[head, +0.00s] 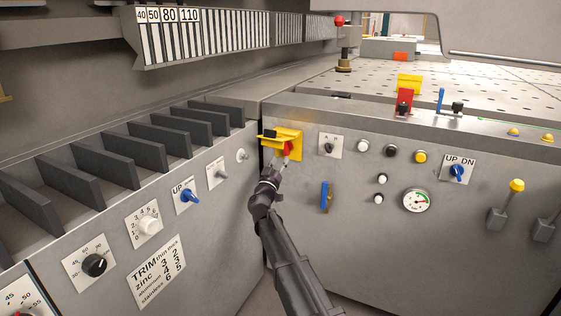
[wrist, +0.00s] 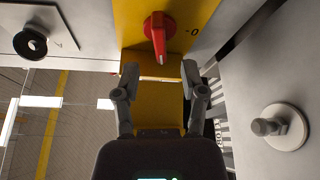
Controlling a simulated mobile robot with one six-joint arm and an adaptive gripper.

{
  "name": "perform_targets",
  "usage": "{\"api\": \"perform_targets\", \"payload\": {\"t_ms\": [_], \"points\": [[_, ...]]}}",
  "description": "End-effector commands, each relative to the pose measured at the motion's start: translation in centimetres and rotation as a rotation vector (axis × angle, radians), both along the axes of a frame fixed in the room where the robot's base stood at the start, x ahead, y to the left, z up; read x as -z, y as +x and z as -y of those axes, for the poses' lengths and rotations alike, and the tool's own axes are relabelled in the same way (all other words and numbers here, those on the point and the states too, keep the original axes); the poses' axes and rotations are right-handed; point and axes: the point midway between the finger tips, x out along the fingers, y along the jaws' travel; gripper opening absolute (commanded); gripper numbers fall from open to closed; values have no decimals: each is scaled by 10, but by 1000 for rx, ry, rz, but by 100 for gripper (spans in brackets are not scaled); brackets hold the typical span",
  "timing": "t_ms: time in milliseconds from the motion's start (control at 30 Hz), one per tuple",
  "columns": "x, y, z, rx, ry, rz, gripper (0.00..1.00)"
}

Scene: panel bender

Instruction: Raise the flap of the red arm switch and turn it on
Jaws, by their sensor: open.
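A red switch handle (wrist: 160,35) sits on a yellow plate (wrist: 198,20) marked "0" in the wrist view, which looks upside down. A yellow flap-like part (wrist: 158,100) juts out from the plate between my fingers. In the head view the red handle (head: 288,147) shows under the yellow part (head: 283,136) at the console's left corner. My gripper (wrist: 160,80) is open, one finger on each side of the yellow part; contact cannot be told. Another red piece (head: 404,98), possibly a raised switch guard, stands on the console top before a yellow block (head: 409,84).
A small black selector (head: 329,147) and a round silver knob (head: 242,155) flank the yellow plate. A blue handle (head: 325,196) and a gauge (head: 417,201) are lower right. The slotted rack (head: 105,160) stands at left.

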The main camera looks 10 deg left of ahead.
Motion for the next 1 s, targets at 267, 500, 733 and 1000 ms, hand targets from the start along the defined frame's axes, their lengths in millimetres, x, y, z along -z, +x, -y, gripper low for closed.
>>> {"api": "perform_targets", "payload": {"t_ms": [267, 500, 733, 1000], "points": [[6, -14, -3, 0, 0, 0, 54], [10, -24, -6, 0, 0, 0, 54], [15, -34, -8, 0, 0, 0, 54], [19, -46, -11, -1, 0, 0, 54]]}}
